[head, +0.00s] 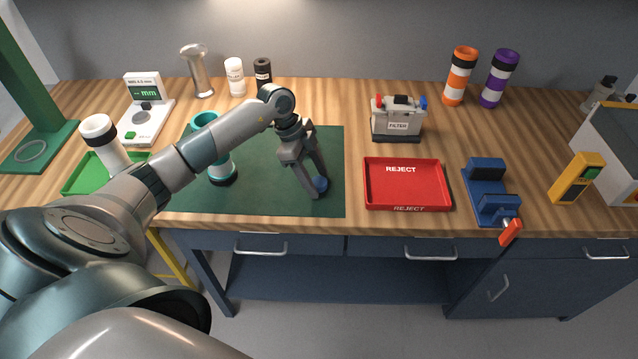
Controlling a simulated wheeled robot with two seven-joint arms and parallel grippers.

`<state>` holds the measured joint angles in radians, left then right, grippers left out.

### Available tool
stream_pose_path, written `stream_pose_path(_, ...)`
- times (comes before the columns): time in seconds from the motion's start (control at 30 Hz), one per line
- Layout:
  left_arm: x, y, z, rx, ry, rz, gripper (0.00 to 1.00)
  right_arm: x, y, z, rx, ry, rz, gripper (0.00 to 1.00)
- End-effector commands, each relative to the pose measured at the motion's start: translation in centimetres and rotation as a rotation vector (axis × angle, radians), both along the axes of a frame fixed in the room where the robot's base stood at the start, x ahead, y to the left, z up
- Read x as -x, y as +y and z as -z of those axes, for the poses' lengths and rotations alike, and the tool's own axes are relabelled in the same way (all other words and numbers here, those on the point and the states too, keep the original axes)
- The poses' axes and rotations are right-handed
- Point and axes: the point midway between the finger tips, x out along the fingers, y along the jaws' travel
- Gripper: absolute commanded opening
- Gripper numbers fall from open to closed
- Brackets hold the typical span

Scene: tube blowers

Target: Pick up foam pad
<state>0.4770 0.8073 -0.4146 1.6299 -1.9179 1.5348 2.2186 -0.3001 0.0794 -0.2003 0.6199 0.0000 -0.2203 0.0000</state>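A small round blue piece (321,184), which looks like the foam pad, lies at the right part of the dark green mat (262,198). My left gripper (319,187) points down over the mat with its fingertips right at the blue piece, one on the near side and one on the far side. The fingers partly hide the piece. I cannot tell whether they touch it or whether it is off the mat. My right gripper is not in view.
A blue vise (490,190) stands farther right. Bare wood lies behind the mat.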

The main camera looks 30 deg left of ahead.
Motion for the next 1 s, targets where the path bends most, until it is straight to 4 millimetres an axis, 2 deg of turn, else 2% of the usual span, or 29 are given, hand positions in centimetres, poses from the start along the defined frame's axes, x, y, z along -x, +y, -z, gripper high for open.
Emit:
stream_pose_path(0.03, 0.0, 0.0, 0.0, 0.0, 0.0, 0.0, 0.45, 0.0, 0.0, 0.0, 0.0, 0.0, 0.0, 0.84)
stream_pose_path(0.17, 0.0, 0.0, 0.0, 0.0, 0.0, 0.0, 0.14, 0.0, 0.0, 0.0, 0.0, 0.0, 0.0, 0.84)
stream_pose_path(0.67, -0.1, 0.1, -0.7, -0.001, -0.001, 0.0, 0.13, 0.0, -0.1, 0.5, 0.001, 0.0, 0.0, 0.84)
stream_pose_path(0.9, -0.1, 0.1, -3.8, -0.002, -0.006, 0.002, 0.13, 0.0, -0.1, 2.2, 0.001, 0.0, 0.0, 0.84)
stream_pose_path(1.0, 0.8, -1.3, -4.7, -0.001, -0.003, 0.005, 0.13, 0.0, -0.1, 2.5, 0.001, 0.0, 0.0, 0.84)
